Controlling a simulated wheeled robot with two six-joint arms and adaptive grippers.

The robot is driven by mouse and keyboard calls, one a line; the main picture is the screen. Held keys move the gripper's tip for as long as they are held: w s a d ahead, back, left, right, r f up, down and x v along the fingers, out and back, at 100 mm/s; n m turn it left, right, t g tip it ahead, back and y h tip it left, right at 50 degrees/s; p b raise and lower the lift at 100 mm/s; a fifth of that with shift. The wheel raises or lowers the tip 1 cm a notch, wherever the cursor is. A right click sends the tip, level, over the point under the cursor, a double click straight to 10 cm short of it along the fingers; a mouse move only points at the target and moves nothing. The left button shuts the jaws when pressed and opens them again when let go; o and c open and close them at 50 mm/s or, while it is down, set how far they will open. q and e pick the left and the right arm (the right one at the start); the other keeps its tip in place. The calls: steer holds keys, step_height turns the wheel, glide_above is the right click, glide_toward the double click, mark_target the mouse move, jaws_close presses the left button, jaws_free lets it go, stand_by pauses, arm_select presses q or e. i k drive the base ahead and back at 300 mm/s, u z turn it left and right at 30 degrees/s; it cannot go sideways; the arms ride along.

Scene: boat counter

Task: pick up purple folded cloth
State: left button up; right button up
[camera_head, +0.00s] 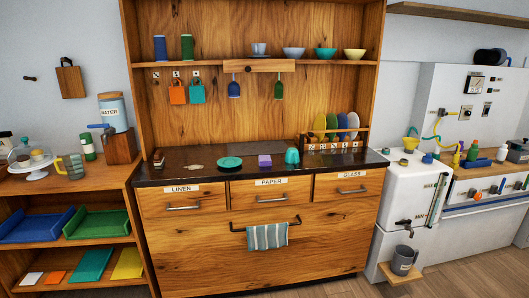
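A small purple block-like item (265,161), which looks like the purple folded cloth, lies on the dark countertop (215,176) of the wooden cabinet. Neither of my grippers is in the head camera view.
A rack with upright plates (336,130) stands at the counter's right end. A striped towel (267,236) hangs on the front rail. A shelf above holds bowls (293,54), with utensils hanging below. The counter's front strip is mostly clear.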

mark_target(263, 160)
steer(key=i, duration=0.8)
steer(key=z, duration=1.05)
steer(key=i, duration=1.95)
steer(key=u, duration=2.65)
